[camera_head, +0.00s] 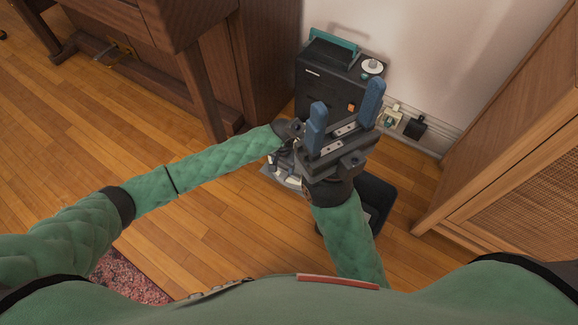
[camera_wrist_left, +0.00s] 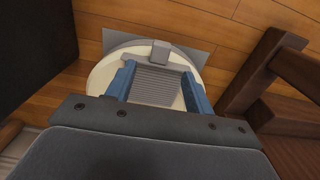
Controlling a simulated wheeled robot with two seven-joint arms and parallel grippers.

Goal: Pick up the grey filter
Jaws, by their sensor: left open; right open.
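The grey filter (camera_wrist_left: 152,86) is a ribbed grey block on a round cream-coloured device (camera_wrist_left: 103,77) in the left wrist view. My left gripper (camera_wrist_left: 157,76) is open, with its blue fingers on either side of the filter. I cannot tell whether the fingers touch it. In the head view the left hand is mostly hidden behind my right gripper (camera_head: 346,109), and I cannot make out the filter there. My right gripper is open and empty, raised in front of the black cabinet, with its two blue fingers pointing up.
A grey mat (camera_wrist_left: 188,51) lies under the round device on the wooden floor. A black cabinet (camera_head: 322,92) stands against the wall behind. A brown wooden piece of furniture (camera_head: 215,60) is on the left and a cane-front cabinet (camera_head: 525,165) on the right. A dark bin-like object (camera_head: 378,190) is beside my right arm.

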